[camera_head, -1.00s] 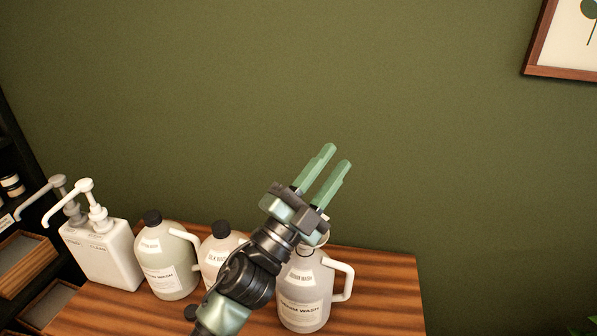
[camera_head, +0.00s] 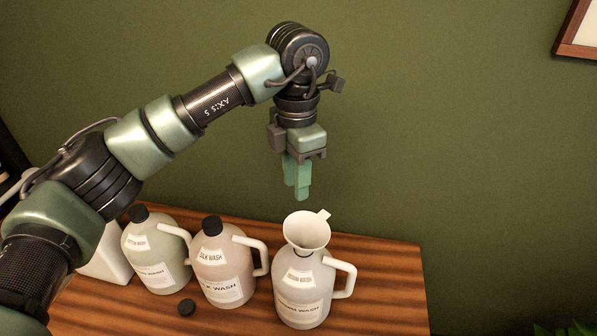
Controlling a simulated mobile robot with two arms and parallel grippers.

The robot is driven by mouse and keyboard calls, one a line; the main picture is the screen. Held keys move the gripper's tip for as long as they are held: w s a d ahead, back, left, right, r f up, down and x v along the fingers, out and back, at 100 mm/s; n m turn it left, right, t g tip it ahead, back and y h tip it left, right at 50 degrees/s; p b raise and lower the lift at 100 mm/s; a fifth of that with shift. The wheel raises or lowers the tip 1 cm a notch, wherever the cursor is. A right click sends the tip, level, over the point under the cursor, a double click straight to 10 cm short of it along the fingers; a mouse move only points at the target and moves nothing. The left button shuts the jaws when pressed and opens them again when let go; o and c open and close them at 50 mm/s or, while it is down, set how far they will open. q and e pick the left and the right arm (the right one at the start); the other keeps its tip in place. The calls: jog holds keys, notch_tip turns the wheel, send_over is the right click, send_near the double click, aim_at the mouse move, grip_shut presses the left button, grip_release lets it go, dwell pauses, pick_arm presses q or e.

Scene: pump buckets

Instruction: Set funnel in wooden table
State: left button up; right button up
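A white funnel (camera_head: 307,230) with a small tab on its rim sits upright in the neck of a uncapped white bottle (camera_head: 301,292) at the right of the row. The bottle stands on the wooden table (camera_head: 385,275). My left gripper (camera_head: 299,196) points down just above the funnel, apart from it, with nothing visible in its green fingers. The fingers overlap in this view, so their gap cannot be judged. My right gripper is not in view.
Two capped bottles, a pinkish one (camera_head: 222,262) and a pale green one (camera_head: 152,262), stand left of the funnel's bottle. A loose black cap (camera_head: 187,308) lies in front. A white container (camera_head: 105,262) is partly behind my arm. The table's right end is clear.

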aim_at(297, 214)
pick_arm(q)
notch_tip(297, 214, down, 6)
jog(key=shift+r+p, duration=0.1)
jog(key=shift+p, duration=1.05)
jog(key=shift+f, duration=0.65)
grip_shut()
jog(key=shift+r, duration=0.1)
jog(key=shift+r+p, duration=1.2)
jog(key=shift+r, duration=1.95)
